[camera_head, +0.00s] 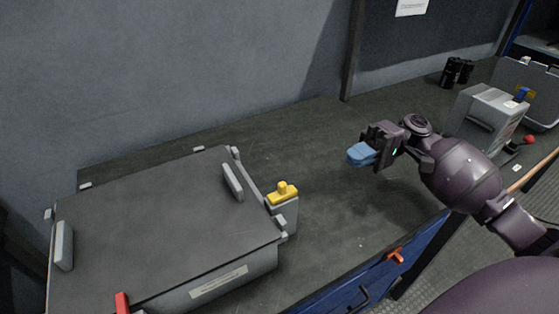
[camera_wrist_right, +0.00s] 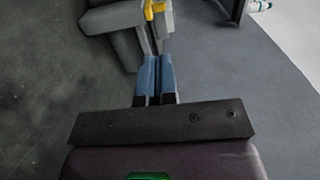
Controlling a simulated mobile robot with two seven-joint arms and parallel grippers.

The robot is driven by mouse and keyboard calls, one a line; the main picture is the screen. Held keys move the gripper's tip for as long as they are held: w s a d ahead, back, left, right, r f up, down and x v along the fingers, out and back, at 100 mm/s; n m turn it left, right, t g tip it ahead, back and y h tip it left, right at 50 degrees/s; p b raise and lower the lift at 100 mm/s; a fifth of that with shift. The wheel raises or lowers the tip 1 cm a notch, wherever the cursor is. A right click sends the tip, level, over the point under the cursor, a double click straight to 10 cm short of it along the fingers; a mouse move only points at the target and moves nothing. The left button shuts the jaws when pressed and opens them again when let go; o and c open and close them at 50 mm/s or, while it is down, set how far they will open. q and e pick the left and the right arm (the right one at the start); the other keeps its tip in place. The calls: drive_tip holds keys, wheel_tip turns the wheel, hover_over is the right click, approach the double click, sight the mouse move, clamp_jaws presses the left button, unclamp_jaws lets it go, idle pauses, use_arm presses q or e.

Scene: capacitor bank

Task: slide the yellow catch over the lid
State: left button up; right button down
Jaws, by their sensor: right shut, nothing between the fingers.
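The yellow catch (camera_head: 283,194) sits on a grey block at the right side of the grey case, beside its dark lid (camera_head: 150,225). The lid lies flat on the case. In the right wrist view a yellow part (camera_wrist_right: 153,9) shows at the top, beyond the fingertips. My right gripper (camera_head: 359,154) is shut and empty, with blue fingertips, above the bench to the right of and behind the catch. The fingertips also show close together in the right wrist view (camera_wrist_right: 154,75). They are apart from the catch. My left gripper is not in view.
A red part (camera_head: 122,303) stands at the case's front edge. A grey box (camera_head: 485,115), black cylinders (camera_head: 457,71) and a red knob (camera_head: 529,139) are at the right. The bench between case and right arm is clear. A blue drawer with an orange part (camera_head: 395,256) is below the front edge.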

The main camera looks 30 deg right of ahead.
drive_tip(key=b, duration=0.1)
approach(286, 186)
drive_tip(key=a, duration=0.4)
drive_tip(key=w+a+f, duration=0.1)
drive_tip(key=a, duration=0.1)
drive_tip(key=shift+a+r, duration=0.1)
drive_tip(key=shift+a, duration=0.35)
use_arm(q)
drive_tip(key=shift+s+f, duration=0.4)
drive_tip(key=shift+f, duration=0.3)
use_arm(e)
drive_tip(key=shift+a, duration=0.1)
